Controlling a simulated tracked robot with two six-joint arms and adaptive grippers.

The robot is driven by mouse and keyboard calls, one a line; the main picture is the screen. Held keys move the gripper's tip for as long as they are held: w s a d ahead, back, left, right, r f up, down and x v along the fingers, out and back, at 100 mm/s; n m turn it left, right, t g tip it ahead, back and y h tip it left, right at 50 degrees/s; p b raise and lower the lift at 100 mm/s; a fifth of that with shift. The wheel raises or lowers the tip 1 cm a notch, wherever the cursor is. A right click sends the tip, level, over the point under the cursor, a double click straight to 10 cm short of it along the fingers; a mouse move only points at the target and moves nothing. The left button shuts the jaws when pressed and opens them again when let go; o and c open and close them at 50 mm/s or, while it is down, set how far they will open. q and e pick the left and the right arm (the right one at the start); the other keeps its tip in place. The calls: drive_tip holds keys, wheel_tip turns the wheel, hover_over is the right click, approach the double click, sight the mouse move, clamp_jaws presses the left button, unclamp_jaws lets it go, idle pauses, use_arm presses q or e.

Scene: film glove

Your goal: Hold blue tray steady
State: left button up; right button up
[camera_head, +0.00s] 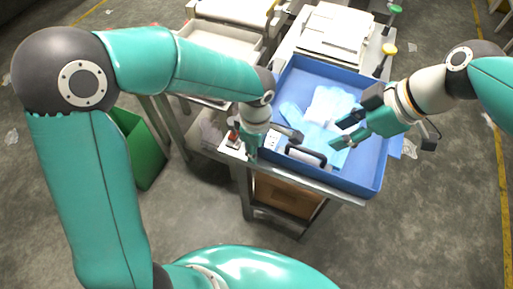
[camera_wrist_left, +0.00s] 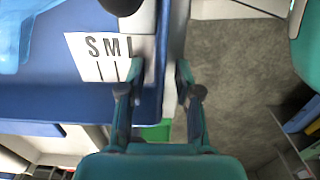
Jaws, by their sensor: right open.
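The blue tray (camera_head: 345,184) sits on a metal cart, with pale blue gloves (camera_head: 324,108) lying loosely inside. My left gripper (camera_head: 250,152) is at the tray's near left edge. In the left wrist view, the fingers of my left gripper (camera_wrist_left: 159,66) straddle the wall of the blue tray (camera_wrist_left: 168,42), drawn in on either side of it. A white card (camera_wrist_left: 100,57) marked S M L lies inside by that wall. My right gripper (camera_head: 340,137) is open and empty over the gloves. Its height above them is hard to judge.
A black-framed item (camera_head: 306,155) is in the near part of the tray. A green bin (camera_head: 145,150) stands on the floor at left. A cream tray (camera_head: 218,45) and a white stack (camera_head: 335,30) lie beyond. Yellow (camera_head: 388,48) and green (camera_head: 396,9) knobs stand at right.

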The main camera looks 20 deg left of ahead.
use_arm(q)
drive_tip(key=shift+f, duration=0.2)
clamp_jaws()
idle(0.5)
